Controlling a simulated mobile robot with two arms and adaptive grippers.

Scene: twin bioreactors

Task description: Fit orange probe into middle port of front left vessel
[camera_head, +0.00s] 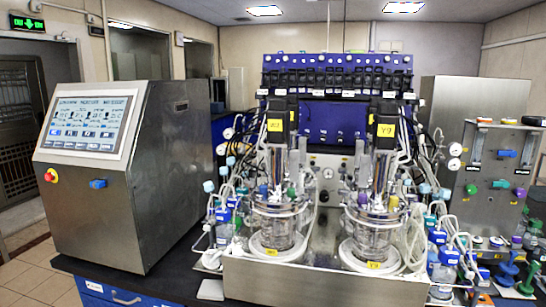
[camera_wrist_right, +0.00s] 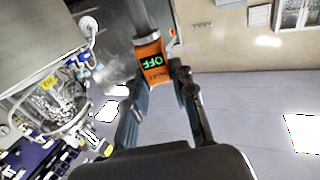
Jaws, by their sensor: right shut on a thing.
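The orange probe (camera_wrist_right: 150,49) shows in the right wrist view, with a green "OFF" on its dark display and a grey shaft running up out of the frame. My right gripper (camera_wrist_right: 160,76) is shut on its orange head. The left vessel (camera_head: 275,235) is a glass jar with a metal head plate and a tall dark motor on top, in the middle of the head view. Its middle port cannot be picked out among the crowded fittings. Neither gripper shows in the head view, so the probe's distance to the vessel cannot be told.
A second vessel (camera_head: 371,238) stands to the right in the same steel tray (camera_head: 320,284). A control cabinet with a screen (camera_head: 92,123) stands at left. Tubes and small bottles crowd both sides of the tray. Black bench top (camera_head: 160,284) is bare at front left.

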